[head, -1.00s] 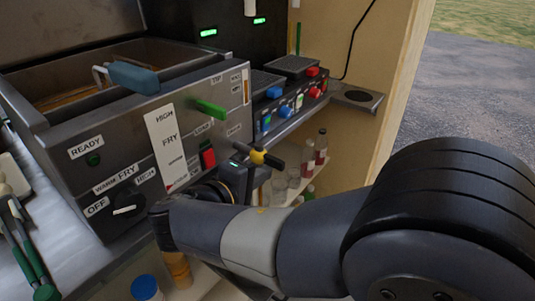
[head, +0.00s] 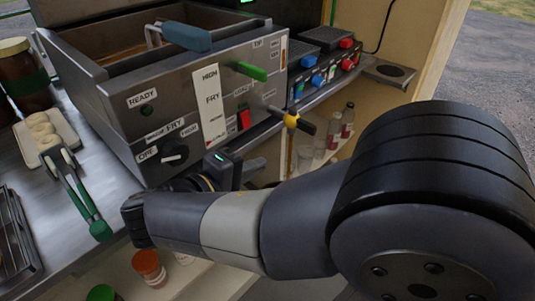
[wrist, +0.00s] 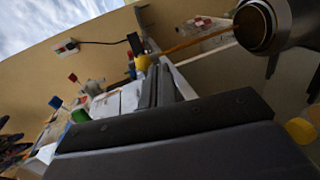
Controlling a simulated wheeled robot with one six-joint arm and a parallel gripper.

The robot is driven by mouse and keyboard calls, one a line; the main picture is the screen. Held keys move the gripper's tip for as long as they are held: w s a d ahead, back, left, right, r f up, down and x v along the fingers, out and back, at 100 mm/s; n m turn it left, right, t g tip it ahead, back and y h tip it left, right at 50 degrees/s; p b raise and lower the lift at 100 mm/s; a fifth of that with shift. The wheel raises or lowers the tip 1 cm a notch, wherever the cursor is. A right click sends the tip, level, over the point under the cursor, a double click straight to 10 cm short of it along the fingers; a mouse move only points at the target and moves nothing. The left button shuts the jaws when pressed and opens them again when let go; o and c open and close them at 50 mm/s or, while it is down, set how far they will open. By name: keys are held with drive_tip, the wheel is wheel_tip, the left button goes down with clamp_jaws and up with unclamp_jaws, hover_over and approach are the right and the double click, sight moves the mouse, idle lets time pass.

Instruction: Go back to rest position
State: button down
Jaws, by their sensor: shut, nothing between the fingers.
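My gripper (wrist: 161,84) shows in the wrist view as two dark parallel fingers, close together and shut, with nothing held between them. In the head view, my arm reaches left across the front of the fryer (head: 130,118), below its control panel. The gripper's fingertips cannot be made out clearly in the head view, being partly behind my own arm.
The fryer's green lever (head: 250,71) and the yellow-collared black handle (head: 291,120) stick out near my arm. Tongs (head: 75,195), a plate of pale pieces (head: 47,138) and a jar (head: 22,80) sit on the left worktop. Bottles (head: 347,121) stand on a lower shelf.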

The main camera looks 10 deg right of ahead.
drive_tip(key=shift+s+a, duration=0.55)
drive_tip(key=shift+a, duration=0.2)
drive_tip(key=shift+d, duration=0.1)
